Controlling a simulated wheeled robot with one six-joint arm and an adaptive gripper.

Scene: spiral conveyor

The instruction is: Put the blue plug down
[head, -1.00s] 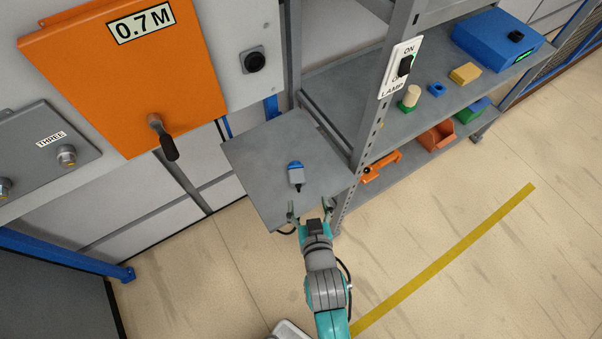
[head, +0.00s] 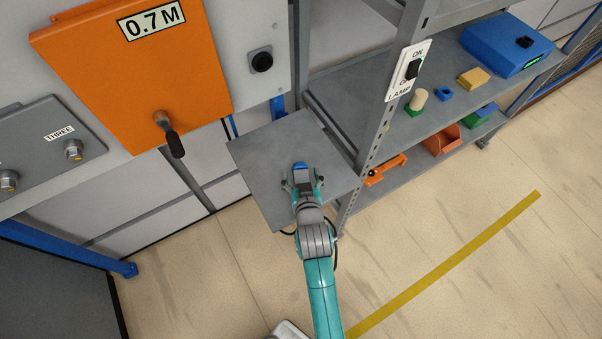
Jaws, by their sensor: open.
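The blue plug (head: 299,166) lies on a small grey shelf plate (head: 262,158). Only its blue end shows beyond my gripper; the rest is hidden under it. My gripper (head: 302,180) is open over the plate, with one finger on each side of the plug. From this view I cannot tell whether the fingers touch the plug.
An orange panel door (head: 130,75) with a dark handle (head: 168,135) is at the upper left. A grey rack post (head: 385,125) with a lamp switch (head: 411,70) stands right of the plate. Rack shelves hold a blue box (head: 497,45) and several small parts.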

